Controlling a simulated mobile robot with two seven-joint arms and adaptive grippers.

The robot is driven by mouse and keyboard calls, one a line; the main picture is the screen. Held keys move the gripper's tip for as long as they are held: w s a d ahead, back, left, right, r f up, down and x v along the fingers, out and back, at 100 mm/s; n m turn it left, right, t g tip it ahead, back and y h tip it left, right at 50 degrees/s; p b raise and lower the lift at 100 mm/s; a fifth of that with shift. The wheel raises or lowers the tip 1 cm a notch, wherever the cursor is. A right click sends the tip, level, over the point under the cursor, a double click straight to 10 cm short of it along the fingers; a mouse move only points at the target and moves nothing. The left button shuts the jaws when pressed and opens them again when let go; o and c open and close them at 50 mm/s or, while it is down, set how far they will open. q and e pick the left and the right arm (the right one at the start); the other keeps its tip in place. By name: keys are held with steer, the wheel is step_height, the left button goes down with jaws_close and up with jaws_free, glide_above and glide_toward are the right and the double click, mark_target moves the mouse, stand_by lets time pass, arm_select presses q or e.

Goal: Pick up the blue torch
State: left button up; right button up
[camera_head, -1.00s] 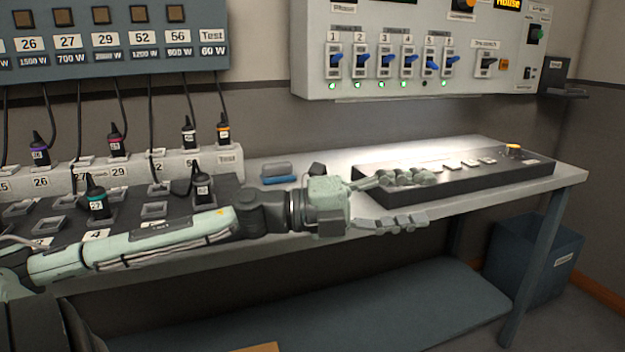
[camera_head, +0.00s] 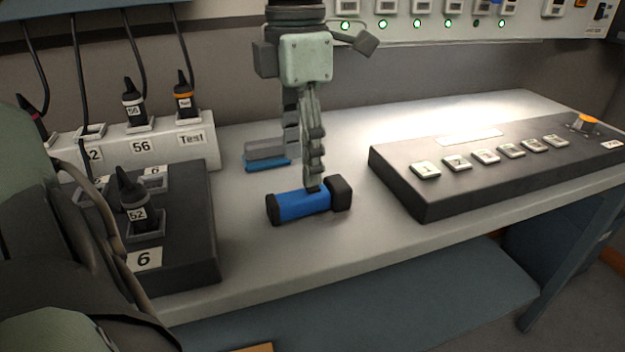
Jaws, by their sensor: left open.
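The blue torch (camera_head: 302,205) lies on its side on the grey table, its black head to the right and its black end cap to the left. My left gripper (camera_head: 308,182) points down just above and behind the torch. It is open and empty. Its front finger comes down over the torch near the head and hides a little of it; I cannot tell whether it touches. My right gripper is not in view.
A black socket box (camera_head: 190,245) with a plug stands to the left. A grey and blue block (camera_head: 266,155) lies behind the torch. The table (camera_head: 330,255) is clear in front.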

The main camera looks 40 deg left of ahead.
mark_target(301, 193)
arm_select(q)
steer(key=shift+a+f, duration=0.2)
steer(key=shift+a, duration=0.05)
steer(key=f, duration=0.7)
steer(key=shift+w+a, duration=0.2)
steer(key=shift+w, duration=0.1)
jaws_close()
